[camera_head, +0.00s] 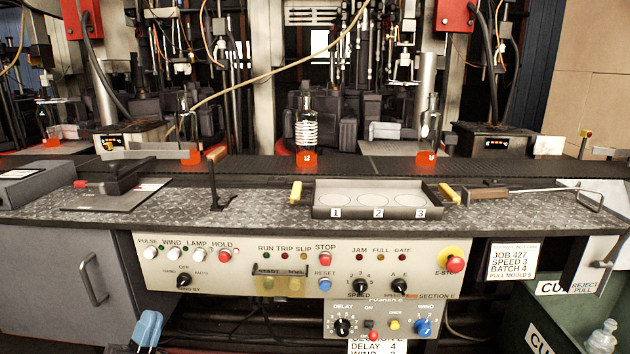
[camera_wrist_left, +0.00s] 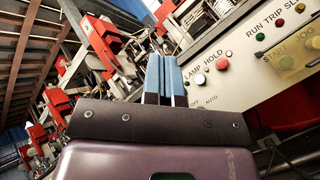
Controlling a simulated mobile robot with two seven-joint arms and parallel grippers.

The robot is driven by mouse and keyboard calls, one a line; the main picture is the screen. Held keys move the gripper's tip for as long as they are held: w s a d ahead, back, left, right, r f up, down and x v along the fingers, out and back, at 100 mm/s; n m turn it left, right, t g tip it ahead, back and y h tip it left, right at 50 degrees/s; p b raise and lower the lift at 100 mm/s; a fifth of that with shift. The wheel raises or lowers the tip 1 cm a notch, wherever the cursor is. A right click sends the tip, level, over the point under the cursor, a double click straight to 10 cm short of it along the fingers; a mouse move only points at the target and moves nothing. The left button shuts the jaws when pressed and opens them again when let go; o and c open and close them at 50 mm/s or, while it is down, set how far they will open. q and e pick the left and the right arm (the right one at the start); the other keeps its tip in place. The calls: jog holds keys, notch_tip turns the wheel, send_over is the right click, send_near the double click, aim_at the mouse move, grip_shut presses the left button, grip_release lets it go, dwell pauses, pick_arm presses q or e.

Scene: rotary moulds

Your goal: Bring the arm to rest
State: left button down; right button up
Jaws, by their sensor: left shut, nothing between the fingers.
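My left gripper (camera_head: 148,328) shows its blue fingers at the bottom left of the head view, below and in front of the control panel (camera_head: 215,284). In the left wrist view the two blue fingers (camera_wrist_left: 162,76) lie side by side, shut, with nothing between them. They point up towards the panel's left end, near the LAMP and HOLD controls, and appear apart from it. My right gripper is not in view.
A metal bench top (camera_head: 260,215) runs above the panel, with an upright black lever (camera_head: 213,180) and a numbered three-place tray (camera_head: 376,212). Glowing bottles (camera_head: 306,130) stand on the dark conveyor behind. A grey cabinet (camera_head: 50,275) with a handle stands left.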

pick_arm(q)
jog(key=s+a+f+m+g+y, duration=0.1)
jog(key=s+f+m+g+y, duration=0.1)
jog(key=s+f+m+g, duration=0.65)
jog(key=s+a+f+m+g+y, duration=0.1)
jog(key=s+f+m+g, duration=0.3)
jog(key=s+f+m, duration=0.95)
jog(key=s+a+r+m+g+y, duration=0.1)
jog(key=s+m+g+y, duration=0.15)
jog(key=s, duration=0.45)
jog(key=s+a+m+g+y, duration=0.1)
jog(key=s+m+g, duration=0.15)
jog(key=s, duration=0.55)
jog(key=shift+w+d+n+t+y, duration=0.6)
jog(key=shift+d+n+t+y, duration=0.2)
jog(key=shift+d+n, duration=1.7)
notch_tip(320, 180, up, 10)
jog(key=a+n+t+p, duration=0.1)
jog(key=p, duration=1.4)
jog(key=shift+s+r, duration=0.15)
jog(key=shift+s, duration=0.15)
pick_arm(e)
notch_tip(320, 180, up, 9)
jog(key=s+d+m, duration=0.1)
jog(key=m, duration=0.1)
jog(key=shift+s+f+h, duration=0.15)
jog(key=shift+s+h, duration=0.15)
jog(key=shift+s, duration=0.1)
